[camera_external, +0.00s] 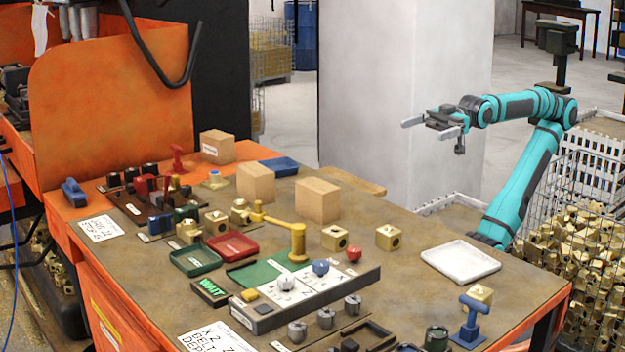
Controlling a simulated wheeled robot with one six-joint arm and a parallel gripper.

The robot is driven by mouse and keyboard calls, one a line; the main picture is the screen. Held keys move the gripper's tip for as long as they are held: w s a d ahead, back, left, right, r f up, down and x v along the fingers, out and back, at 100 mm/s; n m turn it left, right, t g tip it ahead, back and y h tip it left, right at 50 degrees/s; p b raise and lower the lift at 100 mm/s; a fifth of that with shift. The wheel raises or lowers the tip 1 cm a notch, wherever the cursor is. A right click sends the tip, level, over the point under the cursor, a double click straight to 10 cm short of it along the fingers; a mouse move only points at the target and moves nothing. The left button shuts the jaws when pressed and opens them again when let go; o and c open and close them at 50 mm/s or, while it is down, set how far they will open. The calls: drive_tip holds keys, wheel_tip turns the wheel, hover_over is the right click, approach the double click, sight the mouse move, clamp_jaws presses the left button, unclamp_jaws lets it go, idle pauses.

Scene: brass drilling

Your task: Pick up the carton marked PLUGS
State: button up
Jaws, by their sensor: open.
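Three tan cartons stand on the brown-topped bench (395,285). The far carton (224,149) has a small white label on its front, too small to read. The middle carton (255,184) and the nearer right carton (317,201) show no lettering on the sides I see. I cannot tell which one is marked PLUGS. My gripper (427,128) is open and empty, raised in front of the pale pillar, to the right of and apart from all three cartons.
A yellow lever (297,240) stands in front of the cartons. Brass blocks (335,238), a white tray (460,260), a grey control panel (310,297), red tray (232,245) and green tray (196,260) crowd the bench. A blue tray (280,167) lies behind the middle carton.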

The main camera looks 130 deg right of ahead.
drive_tip(key=c, duration=0.3)
drive_tip(key=n+g, duration=1.7)
hover_over(255, 180)
drive_tip(key=s+d, duration=0.4)
drive_tip(key=d, duration=0.1)
wheel_tip(255, 180, down, 4)
drive_tip(key=f, duration=1.6)
drive_tip(key=shift+w+d+f, duration=0.1)
drive_tip(key=shift+w+f, duration=0.1)
drive_tip(key=shift+f, duration=0.05)
